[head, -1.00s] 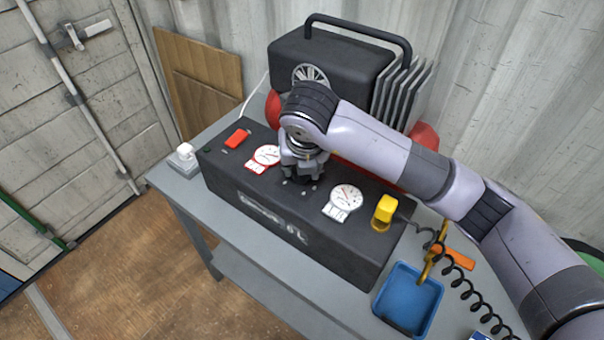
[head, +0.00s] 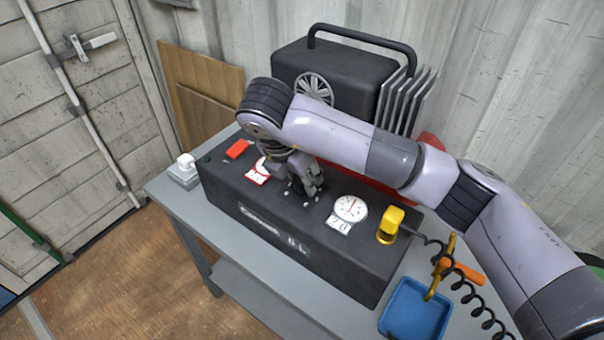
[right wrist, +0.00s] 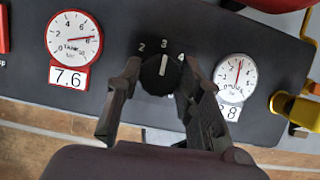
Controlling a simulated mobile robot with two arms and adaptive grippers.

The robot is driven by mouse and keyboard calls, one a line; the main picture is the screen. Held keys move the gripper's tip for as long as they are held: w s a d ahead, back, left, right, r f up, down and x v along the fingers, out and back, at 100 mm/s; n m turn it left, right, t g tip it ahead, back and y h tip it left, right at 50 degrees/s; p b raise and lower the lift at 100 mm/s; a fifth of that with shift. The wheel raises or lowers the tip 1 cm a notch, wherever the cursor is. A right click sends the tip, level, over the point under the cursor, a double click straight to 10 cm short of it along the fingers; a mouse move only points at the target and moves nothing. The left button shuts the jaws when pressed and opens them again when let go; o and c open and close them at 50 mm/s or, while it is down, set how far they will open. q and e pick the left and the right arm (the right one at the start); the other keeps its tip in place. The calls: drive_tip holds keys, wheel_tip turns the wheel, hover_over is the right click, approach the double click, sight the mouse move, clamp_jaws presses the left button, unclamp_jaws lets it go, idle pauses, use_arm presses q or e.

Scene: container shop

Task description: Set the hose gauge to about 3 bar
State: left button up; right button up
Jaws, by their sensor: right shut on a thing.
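The hose gauge (head: 350,208) is a white dial with a red needle on the black compressor's top. In the right wrist view, the hose gauge (right wrist: 236,78) has its needle near upright; a finger partly covers its number plate, leaving an 8 visible. The head view suggests a leading 2. The black regulator knob (right wrist: 160,72) has a white mark pointing up at the 3. My right gripper (head: 307,190) is shut on this knob, one finger on each side, in the wrist view (right wrist: 162,66). My left gripper is not in view.
The tank gauge (right wrist: 75,40) reads 7.6. A red switch (head: 238,148) is at the compressor's left end. A yellow hose coupling (head: 390,222) and black coiled hose (head: 468,287) are to the right, near a blue tray (head: 415,310).

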idle(0.3)
drive_tip(key=o, duration=1.2)
drive_tip(key=shift+c, duration=0.2)
drive_tip(key=shift+s+a+r, duration=0.1)
drive_tip(key=shift+a+r, duration=0.05)
drive_tip(key=shift+r, duration=0.45)
drive_tip(key=v, duration=1)
drive_tip(key=shift+s+r, duration=0.2)
drive_tip(key=shift+r, duration=0.1)
drive_tip(key=shift+a, duration=0.1)
